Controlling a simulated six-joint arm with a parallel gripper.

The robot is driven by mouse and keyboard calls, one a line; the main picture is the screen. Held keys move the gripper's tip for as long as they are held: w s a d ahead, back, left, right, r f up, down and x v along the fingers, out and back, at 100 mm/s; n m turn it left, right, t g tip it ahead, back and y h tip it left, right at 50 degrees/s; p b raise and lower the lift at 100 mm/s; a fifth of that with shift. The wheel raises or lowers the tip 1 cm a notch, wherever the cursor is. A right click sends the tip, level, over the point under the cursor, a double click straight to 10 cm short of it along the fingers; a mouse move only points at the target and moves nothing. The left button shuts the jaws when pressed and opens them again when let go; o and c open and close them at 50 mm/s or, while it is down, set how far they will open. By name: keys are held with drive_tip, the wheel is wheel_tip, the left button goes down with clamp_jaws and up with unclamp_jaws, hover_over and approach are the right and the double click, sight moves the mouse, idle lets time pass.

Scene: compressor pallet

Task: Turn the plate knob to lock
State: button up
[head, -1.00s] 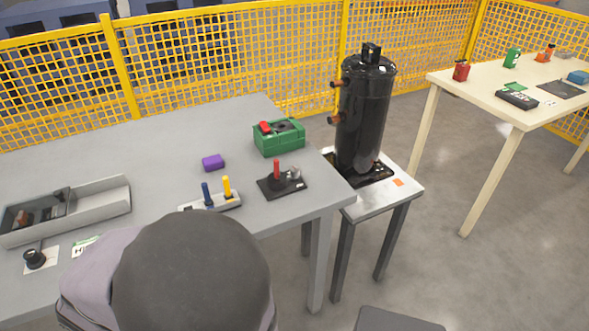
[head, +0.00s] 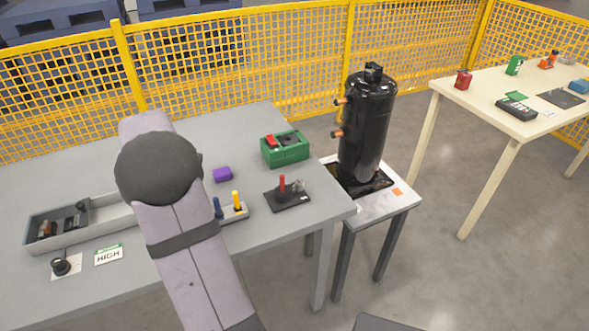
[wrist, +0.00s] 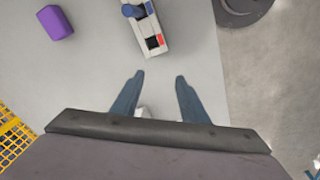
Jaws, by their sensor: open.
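A black knob (head: 60,267) sits on a small white plate at the left front of the grey table, beside a card reading HIGH (head: 108,254). A dark plate (head: 287,200) with a red upright handle and a small grey metal part lies near the table's right edge. I cannot tell which of the two is the plate knob. In the wrist view, my gripper (wrist: 158,82) has its two blue-grey fingers apart, with no object held between the tips. A pale base with a blue knob (wrist: 148,30) lies ahead of them. In the head view my arm hides the gripper.
A grey tray (head: 108,216) is partly behind my arm. A purple block (head: 222,174), a base with blue and yellow handles (head: 236,214) and a green box (head: 285,149) stand on the table. A tall black tank (head: 368,125) stands on a side stand.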

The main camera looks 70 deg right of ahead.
drive_tip(key=s+d+r+n+p, duration=0.1)
drive_tip(key=s+d+r+p, duration=0.15)
drive_tip(key=d, duration=0.65)
drive_tip(key=s+d+r+p, duration=0.15)
drive_tip(key=s+d, duration=0.25)
drive_tip(key=d, duration=0.4)
drive_tip(key=g+p, duration=0.1)
drive_tip(key=p, duration=0.2)
hover_over(300, 183)
wheel_tip(300, 183, down, 2)
drive_tip(key=shift+w+f+m+y, duration=0.1)
drive_tip(key=shift+w+m+y, duration=0.05)
drive_tip(key=shift+m+y, duration=0.15)
drive_tip(key=shift+s+f, duration=0.15)
drive_tip(key=shift+s, duration=0.05)
drive_tip(key=shift+w+f+p, duration=0.1)
drive_tip(key=shift+f+p, duration=1.1)
drive_tip(key=shift+f, duration=2.4)
drive_tip(key=shift+c, duration=0.2)
clamp_jaws()
